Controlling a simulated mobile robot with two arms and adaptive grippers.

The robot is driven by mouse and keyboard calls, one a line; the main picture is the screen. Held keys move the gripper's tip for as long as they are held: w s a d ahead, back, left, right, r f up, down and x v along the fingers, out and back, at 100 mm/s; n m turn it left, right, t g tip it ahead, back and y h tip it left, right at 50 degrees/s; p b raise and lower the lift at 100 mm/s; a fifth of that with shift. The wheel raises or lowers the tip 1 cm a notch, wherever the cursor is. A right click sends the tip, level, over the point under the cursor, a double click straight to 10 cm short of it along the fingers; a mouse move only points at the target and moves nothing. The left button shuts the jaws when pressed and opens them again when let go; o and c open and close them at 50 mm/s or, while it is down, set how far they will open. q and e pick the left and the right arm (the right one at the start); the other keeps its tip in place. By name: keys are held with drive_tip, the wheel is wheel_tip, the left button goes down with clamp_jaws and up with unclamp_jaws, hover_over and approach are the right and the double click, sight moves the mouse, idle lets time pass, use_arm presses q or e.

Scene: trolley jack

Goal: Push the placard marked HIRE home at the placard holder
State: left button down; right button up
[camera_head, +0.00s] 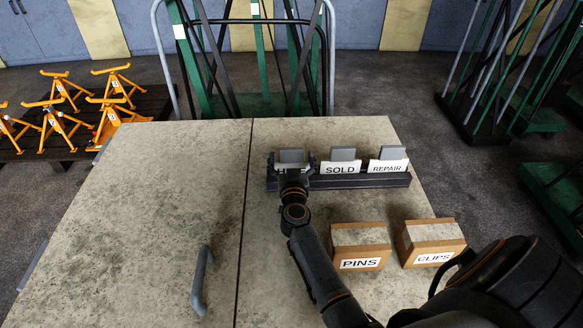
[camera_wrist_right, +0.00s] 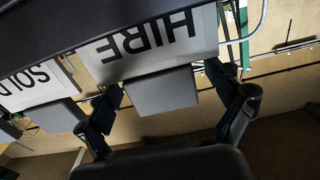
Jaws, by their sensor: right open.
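The placard holder (camera_head: 350,182) is a long dark rail near the back of the table. The HIRE placard (camera_wrist_right: 150,40) shows upside down in the right wrist view, white with black letters and a grey block-like tab (camera_wrist_right: 162,91). In the head view its grey tab (camera_head: 291,155) stands at the holder's left end and my gripper hides its lettering. My right gripper (camera_head: 291,164) is open, with one finger on each side of the tab; in the wrist view the fingers (camera_wrist_right: 165,84) show gaps to it. How deep the placard sits is hidden. My left gripper is out of view.
The SOLD placard (camera_head: 340,168) and the REPAIR placard (camera_head: 387,167) stand in the same holder to the right. A grey handle (camera_head: 201,280) rises from the table's left half, otherwise bare.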

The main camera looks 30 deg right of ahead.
drive_tip(key=shift+r, duration=0.1)
drive_tip(key=shift+c, duration=1.1)
drive_tip(key=c, duration=1)
drive_tip(key=shift+c, duration=0.2)
drive_tip(key=shift+r, duration=0.1)
